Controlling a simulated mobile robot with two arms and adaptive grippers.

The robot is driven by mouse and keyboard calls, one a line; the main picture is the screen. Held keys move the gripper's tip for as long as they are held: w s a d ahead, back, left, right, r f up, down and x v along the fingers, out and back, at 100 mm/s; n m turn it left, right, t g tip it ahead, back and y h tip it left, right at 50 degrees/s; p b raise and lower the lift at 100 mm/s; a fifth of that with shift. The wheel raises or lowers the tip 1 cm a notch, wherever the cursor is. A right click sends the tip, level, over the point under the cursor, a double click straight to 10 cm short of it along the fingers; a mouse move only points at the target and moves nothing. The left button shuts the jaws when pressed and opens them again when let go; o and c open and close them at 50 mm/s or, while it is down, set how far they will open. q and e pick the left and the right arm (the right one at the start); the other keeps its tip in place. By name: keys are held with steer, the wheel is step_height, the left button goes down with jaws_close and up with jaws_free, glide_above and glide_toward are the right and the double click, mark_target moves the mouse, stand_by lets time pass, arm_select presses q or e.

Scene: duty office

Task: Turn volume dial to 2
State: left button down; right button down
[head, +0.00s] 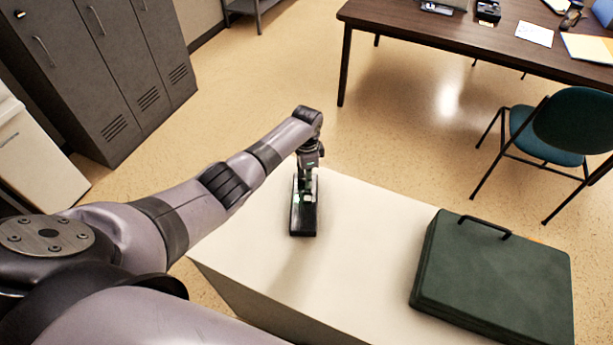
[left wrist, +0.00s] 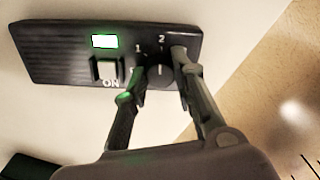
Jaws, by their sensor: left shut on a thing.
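A black box-shaped device (head: 303,219) lies flat on the white counter, under my left gripper (head: 308,183). In the left wrist view the device (left wrist: 60,60) shows a lit green-white display, a light switch (left wrist: 107,69) marked ON, and a dark round dial (left wrist: 160,78) with the marks 1 and 2 above it. The dial's pointer line is up, between the two marks. My left gripper (left wrist: 160,92) is shut on the dial, one finger on each side. The fingers partly hide the dial's sides. My right gripper is in neither view.
A dark green case (head: 490,275) lies on the white counter (head: 360,230) at the right. Grey lockers (head: 100,70) stand at the left. A brown desk (head: 480,40) and a teal chair (head: 560,130) are beyond the counter. Counter space between device and case is clear.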

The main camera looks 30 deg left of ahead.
arm_select(q)
steer(key=shift+m, duration=0.5)
steer(key=c, duration=1.3)
jaws_free()
